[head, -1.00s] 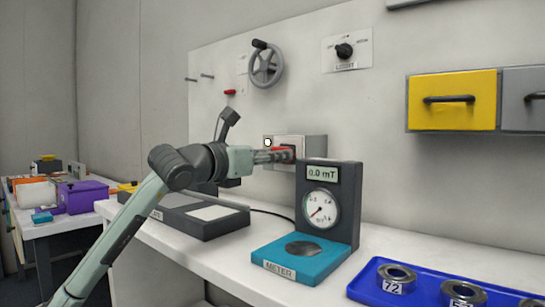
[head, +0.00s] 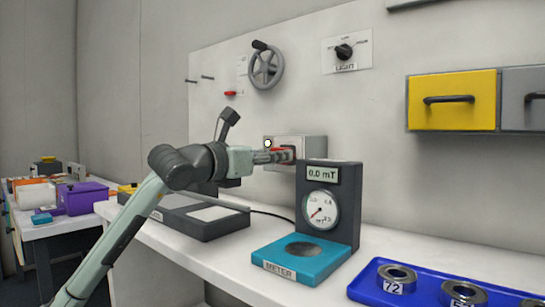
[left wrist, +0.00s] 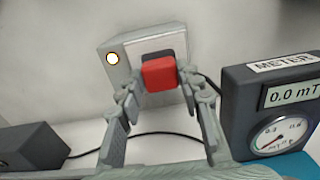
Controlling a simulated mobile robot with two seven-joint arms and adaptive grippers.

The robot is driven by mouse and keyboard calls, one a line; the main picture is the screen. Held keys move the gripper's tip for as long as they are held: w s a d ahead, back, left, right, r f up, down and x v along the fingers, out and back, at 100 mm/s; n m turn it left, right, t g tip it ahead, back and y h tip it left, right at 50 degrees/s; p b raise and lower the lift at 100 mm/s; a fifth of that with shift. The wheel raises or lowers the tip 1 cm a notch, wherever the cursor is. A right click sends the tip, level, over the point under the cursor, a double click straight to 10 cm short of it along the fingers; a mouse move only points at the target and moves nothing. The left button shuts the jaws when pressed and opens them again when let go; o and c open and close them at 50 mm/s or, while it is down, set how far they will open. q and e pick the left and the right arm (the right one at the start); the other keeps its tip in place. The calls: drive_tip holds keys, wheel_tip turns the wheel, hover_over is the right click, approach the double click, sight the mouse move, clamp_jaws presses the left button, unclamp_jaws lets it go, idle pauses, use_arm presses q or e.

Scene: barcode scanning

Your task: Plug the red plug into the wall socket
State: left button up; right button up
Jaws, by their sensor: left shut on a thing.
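The red plug (left wrist: 159,74) is at the face of the grey wall socket box (left wrist: 117,72), in front of its pale plate. In the head view the plug (head: 279,150) is partly covered by the fingers, and the socket box (head: 314,150) is on the wall behind the meter. My left gripper (head: 284,155) is shut on the plug, with one finger on each side of it in the left wrist view (left wrist: 160,84). The plug's far side is hidden, so I cannot tell how deep it sits. My right gripper is not in view.
A dark meter (head: 345,178) with a teal base stands close to the right of the gripper. A blue tray (head: 367,292) with metal rings is at front right. A grey device (head: 205,226) sits under my arm. A round white light (head: 267,143) shows on the box.

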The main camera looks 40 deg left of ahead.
use_arm(q)
drive_tip(key=shift+w, duration=0.45)
drive_tip(key=o, duration=1.2)
drive_tip(key=shift+c, duration=0.2)
drive_tip(key=shift+s, duration=0.1)
drive_tip(key=s+a, duration=0.1)
drive_tip(key=s, duration=1)
drive_tip(key=shift+s, duration=0.4)
